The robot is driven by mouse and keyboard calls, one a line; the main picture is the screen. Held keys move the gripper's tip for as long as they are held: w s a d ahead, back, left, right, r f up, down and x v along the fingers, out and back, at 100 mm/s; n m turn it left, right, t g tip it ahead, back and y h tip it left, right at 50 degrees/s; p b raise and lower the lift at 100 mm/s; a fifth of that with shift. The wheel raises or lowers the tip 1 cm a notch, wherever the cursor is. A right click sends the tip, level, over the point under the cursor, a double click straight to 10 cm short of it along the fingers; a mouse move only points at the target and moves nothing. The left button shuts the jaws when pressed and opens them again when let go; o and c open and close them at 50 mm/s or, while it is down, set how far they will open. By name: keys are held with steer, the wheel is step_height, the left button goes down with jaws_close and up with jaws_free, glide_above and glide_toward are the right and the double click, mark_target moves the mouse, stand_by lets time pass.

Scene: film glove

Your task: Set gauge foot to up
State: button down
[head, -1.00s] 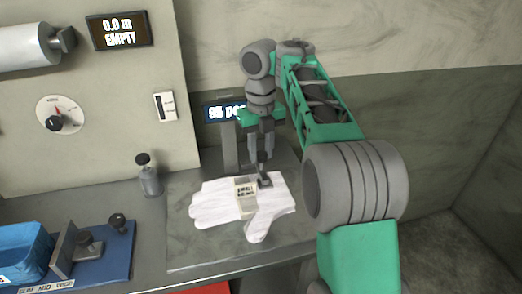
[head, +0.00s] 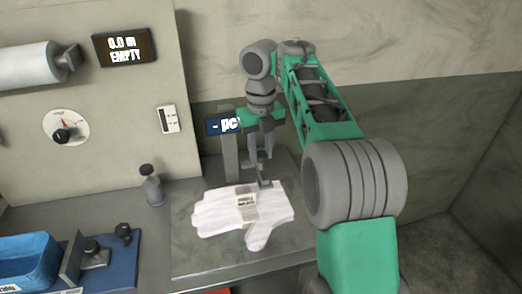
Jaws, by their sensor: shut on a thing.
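My gripper (head: 261,158) points down over a white glove (head: 215,212) and is shut on the dark gauge foot (head: 265,183). The foot is just above or at the glove's right back part; whether they touch is hard to tell. The glove lies flat on the bench with a pale labelled block (head: 246,204) on its middle. The gauge's grey post (head: 229,158) stands behind the glove, left of my gripper. Its blue display (head: 223,125) reads "- pc". My gripper partly hides the gauge.
A small dark-knobbed post (head: 151,185) stands left of the glove. A blue tray (head: 25,262) and a blue fixture (head: 108,258) sit at the front left.

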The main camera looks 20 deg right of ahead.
step_height(320, 180, up, 5)
steer(key=p, duration=0.3)
steer(key=shift+r, duration=0.1)
steer(key=c, duration=1.1)
jaws_free()
steer(key=shift+o, duration=0.2)
step_height(320, 180, up, 8)
steer(key=p, duration=0.7)
steer(key=shift+f, duration=0.25)
